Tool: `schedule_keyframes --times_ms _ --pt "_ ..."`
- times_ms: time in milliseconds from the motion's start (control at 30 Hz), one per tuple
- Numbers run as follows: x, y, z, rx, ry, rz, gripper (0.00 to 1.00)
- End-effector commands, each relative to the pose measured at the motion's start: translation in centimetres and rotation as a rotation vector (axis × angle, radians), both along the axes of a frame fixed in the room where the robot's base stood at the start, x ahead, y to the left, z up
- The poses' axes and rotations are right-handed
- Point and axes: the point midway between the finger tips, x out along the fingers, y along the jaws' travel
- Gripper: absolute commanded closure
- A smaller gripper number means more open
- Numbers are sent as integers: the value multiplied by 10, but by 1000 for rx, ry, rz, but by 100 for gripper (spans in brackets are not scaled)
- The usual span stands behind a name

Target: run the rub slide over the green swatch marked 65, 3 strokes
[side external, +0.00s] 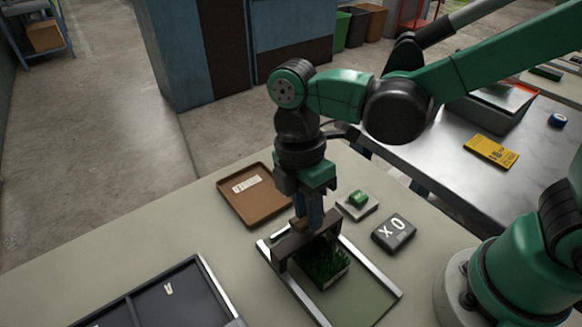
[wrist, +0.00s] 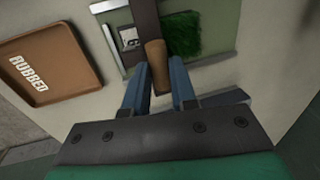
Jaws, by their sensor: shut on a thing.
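The rub slide (side external: 306,240) is a dark bridge spanning two pale rails, with a tan handle that shows in the wrist view (wrist: 157,58). My gripper (side external: 308,218) has its blue fingers shut on this handle; the fingers also show in the wrist view (wrist: 160,92). A green turf swatch (side external: 328,266) lies between the rails, partly under or beside the slide. Its grass shows right of the dark bar in the wrist view (wrist: 184,34). A small pale label (wrist: 129,38) sits left of the bar; I cannot read a 65 on it.
A brown tray (side external: 267,208) marked RUBBED lies left of the rails. A dark counter (side external: 394,232) reads X 0. A small green block (side external: 358,197) sits on a pale pad behind the rails. A black compartment tray (side external: 205,275) stands at the front left.

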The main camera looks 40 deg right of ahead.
Motion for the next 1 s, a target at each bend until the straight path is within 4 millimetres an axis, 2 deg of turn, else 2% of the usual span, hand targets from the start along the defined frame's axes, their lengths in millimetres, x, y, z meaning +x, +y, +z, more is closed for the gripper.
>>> schedule_keyframes --times_ms 100,400,433,533,833,1000 --pt "10 0 -1 5 -3 -1 100" --pt "12 0 -1 2 -8 -1 100" --pt "12 -1 -1 1 -9 -1 75" --pt "12 -1 -1 1 -7 -1 47" --pt "11 0 0 2 -3 0 46" --pt "13 0 11 2 -3 0 46"
